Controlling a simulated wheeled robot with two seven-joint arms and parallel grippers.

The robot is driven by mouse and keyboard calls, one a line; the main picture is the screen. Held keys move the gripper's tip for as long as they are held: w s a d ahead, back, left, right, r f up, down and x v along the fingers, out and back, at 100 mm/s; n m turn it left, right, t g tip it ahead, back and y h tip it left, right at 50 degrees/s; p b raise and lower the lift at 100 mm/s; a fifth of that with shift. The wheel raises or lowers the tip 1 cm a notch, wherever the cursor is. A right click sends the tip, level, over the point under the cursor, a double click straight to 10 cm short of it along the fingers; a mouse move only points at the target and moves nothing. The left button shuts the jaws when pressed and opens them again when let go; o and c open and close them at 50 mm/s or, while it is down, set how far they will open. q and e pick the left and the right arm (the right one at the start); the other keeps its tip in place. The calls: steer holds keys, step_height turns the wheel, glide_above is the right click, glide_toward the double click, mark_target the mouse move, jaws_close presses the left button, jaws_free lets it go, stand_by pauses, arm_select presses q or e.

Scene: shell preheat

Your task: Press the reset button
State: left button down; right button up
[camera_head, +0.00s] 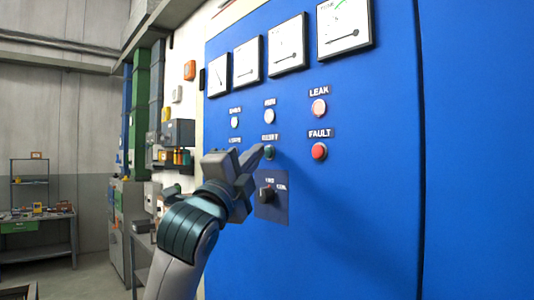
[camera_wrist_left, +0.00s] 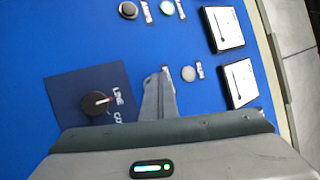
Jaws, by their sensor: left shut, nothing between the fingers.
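The reset button (camera_head: 269,153) is a small dark round button below its label on the blue cabinet panel, above the rotary switch. My right gripper is not in view.
A rotary switch (camera_head: 267,193) sits below the button. A red fault button (camera_head: 319,151) and a pale red leak lamp (camera_head: 319,107) are to its right. A white lamp (camera_head: 235,122) is up left. Several gauges (camera_head: 288,45) line the top. The lower panel is bare.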

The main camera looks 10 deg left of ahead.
arm_select(q)
steer(key=shift+w+d, duration=0.2)
steer(key=shift+w, duration=0.05)
stand_by(0.5)
steer(key=shift+s+a, duration=0.5)
steer(key=shift+s, duration=0.15)
stand_by(0.5)
steer(key=shift+s+a+p, duration=0.15)
steer(key=shift+s+a, duration=0.65)
steer(key=shift+s, duration=0.2)
steer(key=shift+s+a+p, duration=0.15)
steer(key=shift+s+a, duration=0.6)
steer(key=shift+s, duration=0.25)
